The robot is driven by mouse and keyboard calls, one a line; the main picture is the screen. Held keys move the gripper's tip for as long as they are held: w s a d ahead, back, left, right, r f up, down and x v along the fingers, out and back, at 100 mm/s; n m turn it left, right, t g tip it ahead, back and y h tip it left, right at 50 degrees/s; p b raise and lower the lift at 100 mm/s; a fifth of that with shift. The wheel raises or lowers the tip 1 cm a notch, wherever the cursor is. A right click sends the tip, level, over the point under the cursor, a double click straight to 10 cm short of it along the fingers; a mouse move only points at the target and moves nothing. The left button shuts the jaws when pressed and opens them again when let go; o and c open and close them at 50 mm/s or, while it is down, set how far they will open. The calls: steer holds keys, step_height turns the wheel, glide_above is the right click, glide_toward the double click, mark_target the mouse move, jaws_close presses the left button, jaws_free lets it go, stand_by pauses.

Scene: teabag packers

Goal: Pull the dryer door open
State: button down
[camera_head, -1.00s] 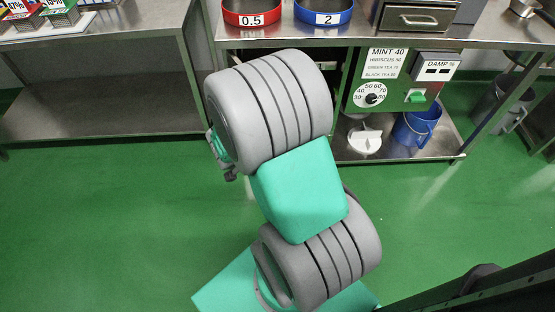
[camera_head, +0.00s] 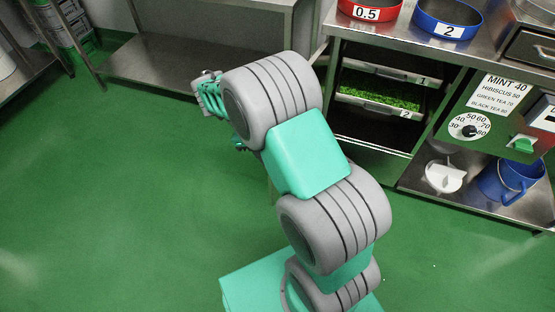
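The dryer (camera_head: 490,115) is the green-fronted cabinet under the steel bench at the right. Trays marked 1 (camera_head: 395,74) and 2 (camera_head: 380,106) show in its dark opening, and tray 2 holds green leaves. No door panel covers this visible part of the opening.
A dial (camera_head: 469,127) and a green switch (camera_head: 522,144) are on the dryer front. A blue jug (camera_head: 508,181) and a white part (camera_head: 444,177) stand on the low shelf (camera_head: 420,183). Red (camera_head: 370,8) and blue (camera_head: 448,20) bins stand above. The green floor at left is clear.

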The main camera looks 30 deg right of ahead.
steer(key=shift+f, duration=0.1)
stand_by(0.3)
steer(key=c, duration=1.5)
jaws_free()
steer(key=shift+w, duration=0.15)
steer(key=p+v, duration=0.2)
steer(key=v, duration=0.6)
steer(key=shift+w, duration=0.15)
